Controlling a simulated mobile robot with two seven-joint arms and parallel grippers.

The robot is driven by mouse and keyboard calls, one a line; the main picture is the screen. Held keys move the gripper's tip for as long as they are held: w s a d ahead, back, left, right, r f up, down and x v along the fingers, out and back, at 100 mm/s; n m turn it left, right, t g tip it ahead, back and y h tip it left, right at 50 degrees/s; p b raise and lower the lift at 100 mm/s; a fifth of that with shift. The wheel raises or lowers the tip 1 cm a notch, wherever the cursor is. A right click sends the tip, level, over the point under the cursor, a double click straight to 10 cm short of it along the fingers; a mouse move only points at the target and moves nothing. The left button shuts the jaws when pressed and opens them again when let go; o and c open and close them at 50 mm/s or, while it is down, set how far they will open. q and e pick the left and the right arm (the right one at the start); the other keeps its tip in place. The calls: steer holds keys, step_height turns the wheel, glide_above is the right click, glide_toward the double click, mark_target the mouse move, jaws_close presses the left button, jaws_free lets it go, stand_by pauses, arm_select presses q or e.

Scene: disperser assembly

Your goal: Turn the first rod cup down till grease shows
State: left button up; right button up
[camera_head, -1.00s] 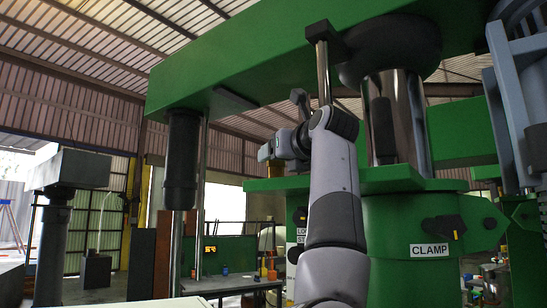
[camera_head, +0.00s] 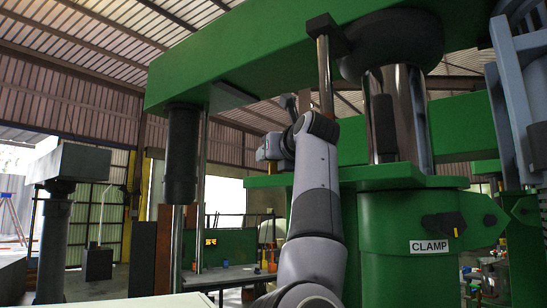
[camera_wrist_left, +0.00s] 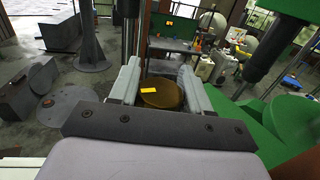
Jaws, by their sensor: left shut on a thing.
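The rod cup (camera_wrist_left: 165,98), a round brass-coloured cap with a small yellow mark on top, lies between the two grey fingers of my left gripper (camera_wrist_left: 160,90) in the left wrist view. The fingers are shut on its sides. In the head view my left gripper (camera_head: 268,150) is small and partly hidden by my own wrist, at the edge of the green machine shelf. A slim bright rod (camera_head: 324,75) rises behind my wrist to the green beam. I cannot make out any grease. My right gripper is in neither view.
The green overhead beam (camera_head: 250,55) and thick chrome column (camera_head: 398,115) stand close to my arm. A dark cylinder (camera_head: 182,155) hangs at left. A workbench (camera_wrist_left: 175,45) stands beyond.

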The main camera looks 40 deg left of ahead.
arm_select(q)
steer(key=shift+f+m+t+h+b, duration=0.2)
steer(key=shift+m+t+h+b, duration=0.3)
steer(key=shift+m+t+b, duration=0.35)
steer(key=shift+w+d+r+m+t+h+b, duration=0.15)
steer(key=shift+m+t+h+b, duration=0.35)
steer(key=shift+t, duration=0.45)
steer(key=o, duration=1)
steer(key=shift+c, duration=0.2)
